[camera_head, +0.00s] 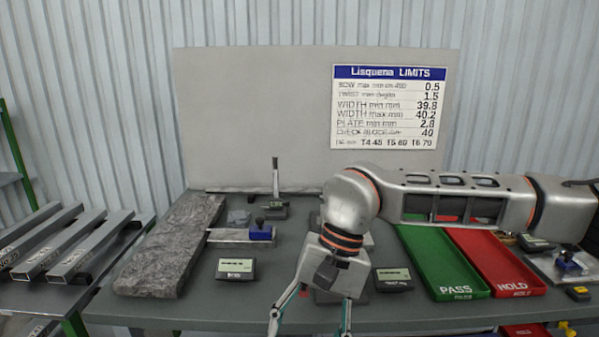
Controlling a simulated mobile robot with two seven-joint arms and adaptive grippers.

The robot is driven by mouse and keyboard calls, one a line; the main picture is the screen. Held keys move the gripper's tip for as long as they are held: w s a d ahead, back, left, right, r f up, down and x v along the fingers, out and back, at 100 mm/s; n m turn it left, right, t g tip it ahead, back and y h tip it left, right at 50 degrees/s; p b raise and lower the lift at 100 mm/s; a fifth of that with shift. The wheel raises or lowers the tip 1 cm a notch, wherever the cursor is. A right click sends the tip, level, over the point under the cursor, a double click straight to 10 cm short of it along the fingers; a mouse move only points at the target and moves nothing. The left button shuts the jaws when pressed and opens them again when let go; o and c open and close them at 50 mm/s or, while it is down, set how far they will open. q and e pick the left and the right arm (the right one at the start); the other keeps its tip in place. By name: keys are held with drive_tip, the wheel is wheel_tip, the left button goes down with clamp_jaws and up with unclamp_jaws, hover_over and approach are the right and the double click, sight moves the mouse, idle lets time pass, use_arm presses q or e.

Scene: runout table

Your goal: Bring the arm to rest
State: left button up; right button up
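My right arm (450,197) comes in from the right and reaches across the middle of the table (190,308). Its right gripper (310,325) points down near the table's front edge. The two fingers are spread well apart, and nothing shows between them. The fingertips are at the bottom edge of the picture. My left gripper is not in view. The arm hides parts of the table's middle and of the trays behind it.
A grey stone slab (172,245) lies at left, near a black display (236,269) and a blue-based gauge (261,232). Another display (393,279) sits right of the gripper. The green PASS tray (440,262) and red HOLD tray (495,262) lie at right. Steel bars (90,245) rest far left.

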drive_tip(key=s+a+m+g+y, duration=0.3)
drive_tip(key=s+a+y, duration=0.1)
drive_tip(key=s+a, duration=0.5)
drive_tip(key=s+a+r+m+g+y, duration=0.2)
drive_tip(key=a+r+m+g+y, duration=0.1)
drive_tip(key=a+r+m+y, duration=0.45)
drive_tip(key=w+d+r+m+t+y, duration=0.25)
drive_tip(key=w+m+t+y, duration=0.85)
drive_tip(key=m, duration=0.8)
drive_tip(key=w+d+f+m+t+h, duration=0.3)
drive_tip(key=d+f+m+t+h, duration=0.4)
drive_tip(key=f+m, duration=0.3)
drive_tip(key=w+d+f+m+t+h, duration=0.4)
drive_tip(key=d+f+m+t+h, duration=0.35)
drive_tip(key=m, duration=0.55)
drive_tip(key=s+d+f+m+g+h, duration=0.2)
drive_tip(key=s+d+f+m+h, duration=0.1)
drive_tip(key=f, duration=0.6)
drive_tip(key=s+d+f+m+g+h, duration=0.2)
drive_tip(key=s+d+f+m, duration=0.4)
drive_tip(key=d+f, duration=0.3)
drive_tip(key=s+d+f+m+g+h, duration=0.2)
drive_tip(key=s+d+f+m, duration=0.3)
drive_tip(key=f, duration=0.6)
drive_tip(key=shift+s+d+f+h, duration=0.15)
drive_tip(key=shift+s+d+h, duration=0.8)
drive_tip(key=shift+s, duration=0.15)
